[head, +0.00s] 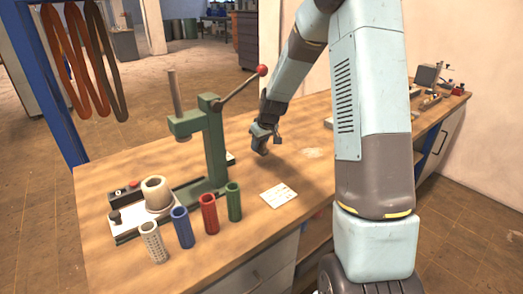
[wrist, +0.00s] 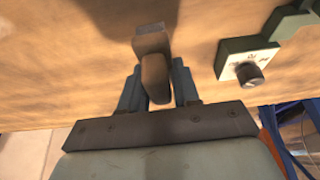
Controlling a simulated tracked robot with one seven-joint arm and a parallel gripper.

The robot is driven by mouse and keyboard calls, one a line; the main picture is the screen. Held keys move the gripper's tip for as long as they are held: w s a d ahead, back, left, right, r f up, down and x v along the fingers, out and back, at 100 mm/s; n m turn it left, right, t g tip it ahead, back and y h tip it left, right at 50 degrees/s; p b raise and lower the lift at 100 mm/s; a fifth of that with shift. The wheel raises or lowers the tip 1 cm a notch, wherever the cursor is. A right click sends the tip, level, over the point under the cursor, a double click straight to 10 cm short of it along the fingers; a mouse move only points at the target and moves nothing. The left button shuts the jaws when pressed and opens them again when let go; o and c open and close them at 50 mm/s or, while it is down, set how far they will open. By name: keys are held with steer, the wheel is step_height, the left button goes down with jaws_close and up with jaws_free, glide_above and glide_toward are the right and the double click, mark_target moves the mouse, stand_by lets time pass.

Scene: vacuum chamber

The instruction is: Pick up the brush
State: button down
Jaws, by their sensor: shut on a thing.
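The brush (wrist: 155,78) shows in the wrist view, with a rounded brown handle toward me and a paler, squarish end pointing away. My gripper (wrist: 158,90) is shut on it, with one blue-grey finger on each side of the handle. In the head view my gripper (head: 262,140) is low over the wooden workbench, just right of the green press. The brush is too small and too hidden by the gripper to make out clearly there. I cannot tell whether it touches the bench top.
The green press (head: 214,145) with its red-knobbed lever stands left of my gripper. Several coloured tubes (head: 208,213) stand along the front edge of the workbench (head: 245,227). A white card (head: 279,195) lies nearer the front. A pale plate with a knob (wrist: 248,68) shows at right in the wrist view.

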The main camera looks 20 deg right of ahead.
steer(key=s+d, duration=0.2)
steer(key=s, duration=0.3)
steer(key=s+d, duration=0.2)
steer(key=s, duration=0.4)
steer(key=s+d, duration=0.3)
steer(key=s, duration=0.2)
steer(key=shift+s+f, duration=0.15)
steer(key=shift+s, duration=0.05)
steer(key=c, duration=1.3)
jaws_free()
steer(key=c, duration=0.4)
steer(key=shift+c, duration=0.2)
steer(key=shift+w, duration=0.1)
